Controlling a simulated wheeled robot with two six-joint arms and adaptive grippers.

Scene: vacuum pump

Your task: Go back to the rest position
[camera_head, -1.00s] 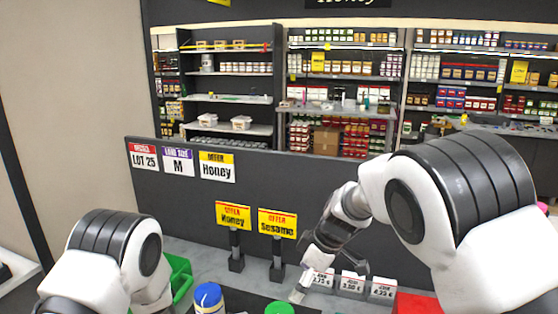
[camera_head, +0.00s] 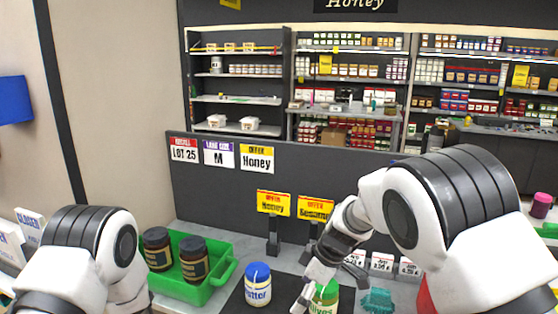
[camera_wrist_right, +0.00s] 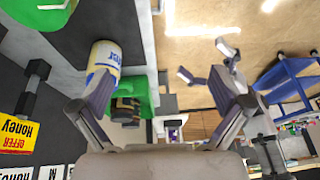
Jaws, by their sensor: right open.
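My right gripper (camera_head: 318,272) hangs over the front counter in the head view, beside a green-lidded jar (camera_head: 326,296). In the right wrist view the fingers of my right gripper (camera_wrist_right: 160,88) are spread wide with nothing between them. A blue-lidded jar (camera_head: 257,285) stands to its left, apart from it; it also shows in the wrist view (camera_wrist_right: 103,60). My left arm (camera_head: 85,255) comes in at the lower left of the head view, its gripper hidden there. A small jointed shape in the wrist view may be my left gripper (camera_wrist_right: 205,60), partly hidden.
A green crate (camera_head: 222,281) holding two dark jars (camera_head: 195,260) stands on the counter near my left arm. Two yellow signs (camera_head: 274,203) on stands, small price cards (camera_head: 381,262) and a teal item (camera_head: 377,301) are near my right gripper. A dark panel (camera_head: 215,190) rises behind.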

